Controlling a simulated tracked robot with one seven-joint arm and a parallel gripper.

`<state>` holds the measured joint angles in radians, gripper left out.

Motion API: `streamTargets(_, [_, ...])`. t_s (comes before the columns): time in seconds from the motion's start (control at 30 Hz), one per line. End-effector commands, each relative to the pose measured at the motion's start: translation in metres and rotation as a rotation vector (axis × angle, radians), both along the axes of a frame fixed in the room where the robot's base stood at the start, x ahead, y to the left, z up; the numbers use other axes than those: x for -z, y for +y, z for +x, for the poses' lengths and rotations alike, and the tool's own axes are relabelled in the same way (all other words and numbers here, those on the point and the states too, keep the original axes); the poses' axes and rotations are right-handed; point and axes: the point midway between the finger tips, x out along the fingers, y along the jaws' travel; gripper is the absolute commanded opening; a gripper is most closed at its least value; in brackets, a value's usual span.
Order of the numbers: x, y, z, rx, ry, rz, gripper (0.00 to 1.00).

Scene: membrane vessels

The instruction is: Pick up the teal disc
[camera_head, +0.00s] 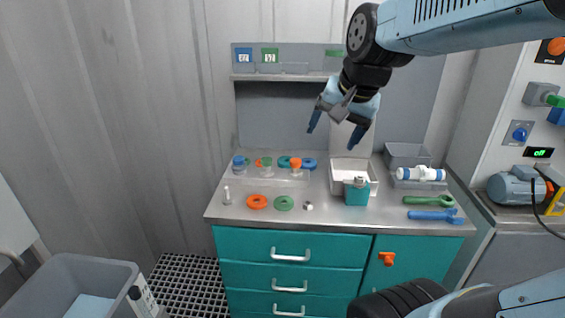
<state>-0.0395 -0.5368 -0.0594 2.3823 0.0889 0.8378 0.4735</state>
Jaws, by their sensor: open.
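A teal disc (284,161) with a hole lies at the back of the steel counter, behind the clear rack. The bottles in the rack partly hide it. A blue disc (309,164) lies to its right. A green disc (284,203) and an orange disc (257,202) lie in front of the rack. My gripper (333,138) is open and empty, pointing down above the counter. In the picture it is up and to the right of the teal disc, clear of all the discs.
The clear rack (266,179) holds several small capped bottles. A green wrench (428,201) and a blue wrench (436,215) lie at the right. A shelf (280,77) overhangs the back.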

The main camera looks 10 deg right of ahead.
Motion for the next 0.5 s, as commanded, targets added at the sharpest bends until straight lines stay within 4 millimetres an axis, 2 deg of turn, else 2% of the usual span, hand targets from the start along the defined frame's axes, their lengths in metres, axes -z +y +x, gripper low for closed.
streamTargets(0.03, [0.001,0.001,0.017,0.076,0.021,0.051,0.81])
streamTargets(0.27, [0.01,-0.001,0.091,0.495,0.097,0.296,0.81])
streamTargets(0.5, [0.036,-0.004,0.169,0.947,0.178,0.515,0.81])
